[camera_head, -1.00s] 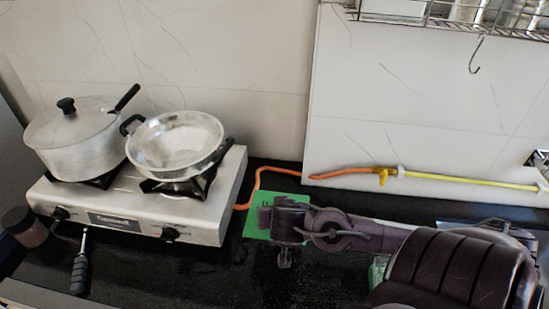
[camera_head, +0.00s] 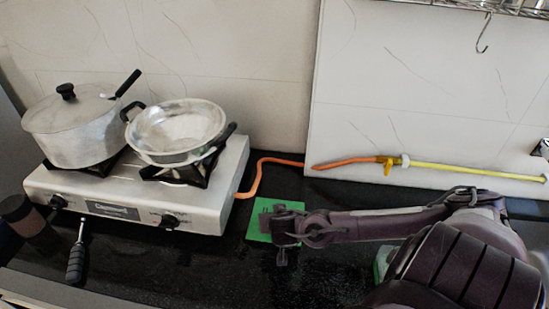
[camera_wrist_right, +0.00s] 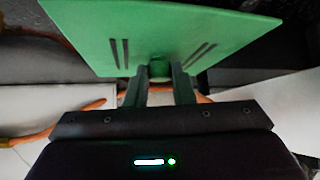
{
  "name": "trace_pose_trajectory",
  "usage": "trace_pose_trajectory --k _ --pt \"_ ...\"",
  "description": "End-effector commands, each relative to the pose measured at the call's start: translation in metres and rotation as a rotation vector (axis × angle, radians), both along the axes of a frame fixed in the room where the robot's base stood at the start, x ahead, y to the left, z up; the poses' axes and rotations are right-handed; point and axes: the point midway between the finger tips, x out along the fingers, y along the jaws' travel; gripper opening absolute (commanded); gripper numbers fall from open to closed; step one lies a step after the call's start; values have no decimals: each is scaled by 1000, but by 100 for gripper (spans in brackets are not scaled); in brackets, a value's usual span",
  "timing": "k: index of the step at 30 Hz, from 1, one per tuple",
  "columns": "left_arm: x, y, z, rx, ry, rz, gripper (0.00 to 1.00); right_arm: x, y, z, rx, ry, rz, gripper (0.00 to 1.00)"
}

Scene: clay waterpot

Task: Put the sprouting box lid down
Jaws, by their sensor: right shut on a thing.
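The sprouting box lid (camera_head: 259,224) is a flat green plate over the dark counter, right of the stove. My right gripper (camera_head: 284,236) is above it and partly hides it. In the right wrist view the fingers (camera_wrist_right: 159,76) are shut on a small green grip at the middle of the lid's near edge, and the plate (camera_wrist_right: 190,25) with its dark slots spreads beyond them. I cannot tell whether the lid touches the counter. A green, box-like thing (camera_head: 382,262) is mostly hidden behind my right arm. My left gripper is not in view.
The silver stove (camera_head: 130,205) holds a lidded pot (camera_head: 75,135) and a metal pan (camera_head: 175,130). An orange hose (camera_head: 262,172) runs behind the lid. A black-handled tool (camera_head: 76,262) lies in front of the stove. The counter (camera_head: 185,265) left of my gripper is clear.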

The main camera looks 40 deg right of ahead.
Motion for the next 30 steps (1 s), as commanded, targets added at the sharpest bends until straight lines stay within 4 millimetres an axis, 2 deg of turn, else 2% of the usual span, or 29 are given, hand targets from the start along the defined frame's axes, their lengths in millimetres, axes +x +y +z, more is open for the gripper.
trace_pose_trajectory --k 5,9,20,21,26,30 --pt "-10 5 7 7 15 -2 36 26 -19 3 0 -5 -4 0" --pt "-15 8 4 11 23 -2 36 25 -18 -10 2 -1 -1 0" --pt "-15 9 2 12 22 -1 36 24 -18 -15 1 0 -1 0" --pt "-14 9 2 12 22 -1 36 24 -18 -16 0 0 0 23" --pt "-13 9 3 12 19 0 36 24 -18 -15 0 0 0 44" --pt "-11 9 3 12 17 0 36 24 -18 -14 0 -1 -1 44"
